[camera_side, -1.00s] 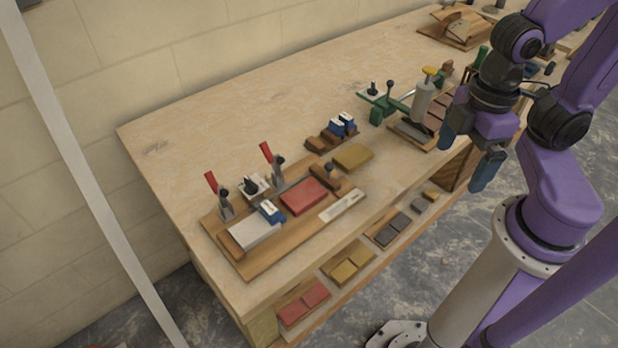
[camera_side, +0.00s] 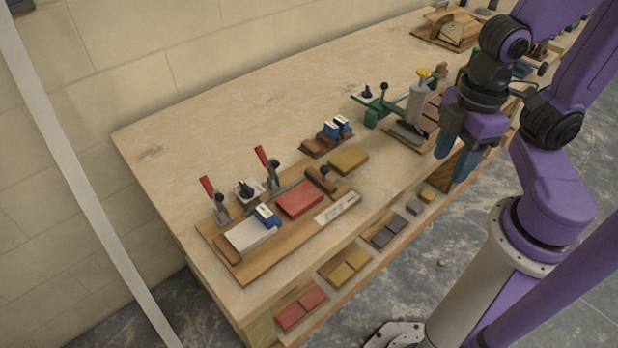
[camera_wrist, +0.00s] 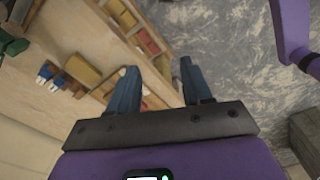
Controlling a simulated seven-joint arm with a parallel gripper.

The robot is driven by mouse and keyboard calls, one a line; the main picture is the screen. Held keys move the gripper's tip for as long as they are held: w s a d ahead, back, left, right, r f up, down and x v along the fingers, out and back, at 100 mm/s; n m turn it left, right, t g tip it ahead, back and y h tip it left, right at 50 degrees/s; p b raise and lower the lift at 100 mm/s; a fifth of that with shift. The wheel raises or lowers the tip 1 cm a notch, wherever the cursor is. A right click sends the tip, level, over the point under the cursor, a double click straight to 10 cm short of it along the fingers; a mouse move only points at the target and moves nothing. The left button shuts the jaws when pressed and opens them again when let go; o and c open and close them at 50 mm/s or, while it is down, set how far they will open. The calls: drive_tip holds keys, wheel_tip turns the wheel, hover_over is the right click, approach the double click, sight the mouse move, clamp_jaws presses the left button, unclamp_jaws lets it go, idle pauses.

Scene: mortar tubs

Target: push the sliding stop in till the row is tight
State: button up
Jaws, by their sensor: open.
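A wooden board (camera_side: 283,252) lies at the near left of the bench. On it a pale block (camera_side: 246,236), a small blue piece (camera_side: 266,216) and a red block (camera_side: 299,199) stand in a row. A brown wooden stop with a dark knob (camera_side: 340,190) is at the right end, beside the red block. Whether it touches the block is too small to tell. My gripper (camera_side: 450,168) is open and empty, at the bench's front edge, well right of the board. Its two blue fingers also show in the wrist view (camera_wrist: 159,66), pointing down past the shelf.
Two red-handled clamps (camera_side: 269,168) stand along the board's back edge. A yellow block (camera_side: 348,160) and a brown holder with blue pieces (camera_side: 328,138) lie behind the stop. A green tool (camera_side: 376,113) stands further right. The bench's back left is clear.

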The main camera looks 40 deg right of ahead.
sight(325, 167)
drive_tip(key=w+a+n, duration=0.1)
drive_tip(key=w+a, duration=0.1)
drive_tip(key=w, duration=0.4)
drive_tip(key=w+a+r+n+t, duration=0.1)
drive_tip(key=w+a, duration=0.2)
drive_tip(key=w, duration=0.4)
drive_tip(key=w+a+n+t, duration=0.1)
drive_tip(key=w+a, duration=0.1)
drive_tip(key=w, duration=0.4)
drive_tip(key=shift+w+a+r+h, duration=0.15)
drive_tip(key=shift+a+r+h, duration=0.1)
drive_tip(key=shift+a+h, duration=0.15)
drive_tip(key=shift+c, duration=0.9)
drive_tip(key=w+f, duration=0.1)
drive_tip(key=f, duration=0.4)
drive_tip(key=w+f, duration=0.1)
drive_tip(key=f, duration=0.5)
drive_tip(key=w+f, duration=0.1)
drive_tip(key=f, duration=0.5)
drive_tip(key=shift+w+d, duration=0.1)
drive_tip(key=shift+d, duration=0.25)
